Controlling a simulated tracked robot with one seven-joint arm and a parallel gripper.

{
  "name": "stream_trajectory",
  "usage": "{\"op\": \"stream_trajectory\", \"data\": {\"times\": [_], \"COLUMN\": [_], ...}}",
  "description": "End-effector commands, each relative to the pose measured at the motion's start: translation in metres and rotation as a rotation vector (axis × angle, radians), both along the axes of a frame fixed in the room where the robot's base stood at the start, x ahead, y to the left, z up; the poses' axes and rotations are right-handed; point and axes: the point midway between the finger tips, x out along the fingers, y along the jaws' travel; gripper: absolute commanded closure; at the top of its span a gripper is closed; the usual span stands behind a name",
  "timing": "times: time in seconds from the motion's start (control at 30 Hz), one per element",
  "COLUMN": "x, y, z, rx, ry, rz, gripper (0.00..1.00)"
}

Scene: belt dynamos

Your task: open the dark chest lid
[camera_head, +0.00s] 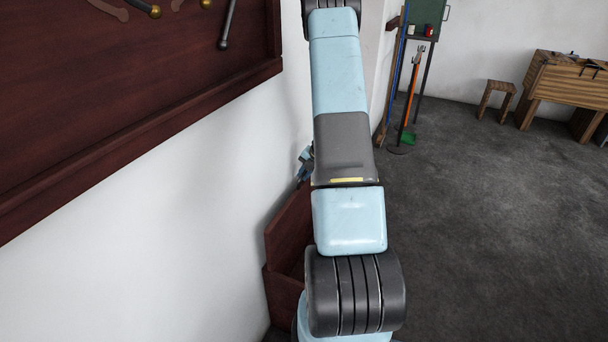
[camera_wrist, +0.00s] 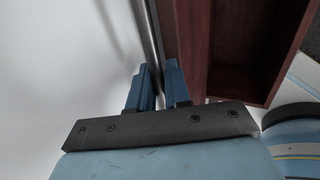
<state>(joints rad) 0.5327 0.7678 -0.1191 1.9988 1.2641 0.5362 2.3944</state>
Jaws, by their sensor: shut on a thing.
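The dark red-brown chest (camera_head: 282,293) stands low against the white wall, partly hidden behind my arm. Its lid (camera_head: 286,224) is raised and stands steeply up beside the wall. In the wrist view the chest (camera_wrist: 279,88) shows its open, dark inside, and the lid's inner face (camera_wrist: 186,35) rises to the left of it. My gripper (camera_head: 305,166) is at the lid's upper edge. In the wrist view my gripper (camera_wrist: 157,78) has its two blue fingers on either side of the lid's thin edge, shut on it.
A dark wooden board with hanging tools (camera_head: 130,70) is fixed to the wall at left. Brooms (camera_head: 409,100) and a green cabinet (camera_head: 425,20) stand at the back. A stool (camera_head: 497,90) and wooden bench (camera_head: 565,85) are far right. The grey floor (camera_head: 480,220) at right is clear.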

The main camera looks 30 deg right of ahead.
Motion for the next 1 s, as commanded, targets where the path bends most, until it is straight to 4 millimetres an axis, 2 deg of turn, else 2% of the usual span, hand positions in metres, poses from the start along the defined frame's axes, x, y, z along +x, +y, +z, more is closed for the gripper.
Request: {"op": "stream_trajectory", "data": {"times": [0.03, 0.33, 0.37, 0.5, 0.83, 1.0], "x": [0.0, 0.001, 0.001, 0.001, 0.0, -0.005], "y": [-0.005, -0.008, -0.008, -0.007, -0.006, -0.009], "z": [0.0, 0.002, 0.002, 0.002, 0.003, 0.018], "rx": [-0.007, -0.012, -0.013, -0.011, -0.008, -0.009], "ry": [-0.001, -0.004, -0.004, -0.004, -0.003, -0.005], "rz": [-0.007, -0.012, -0.012, -0.01, -0.008, -0.006], "gripper": [1.0, 1.0, 0.82, 0.71, 0.71, 0.71]}}
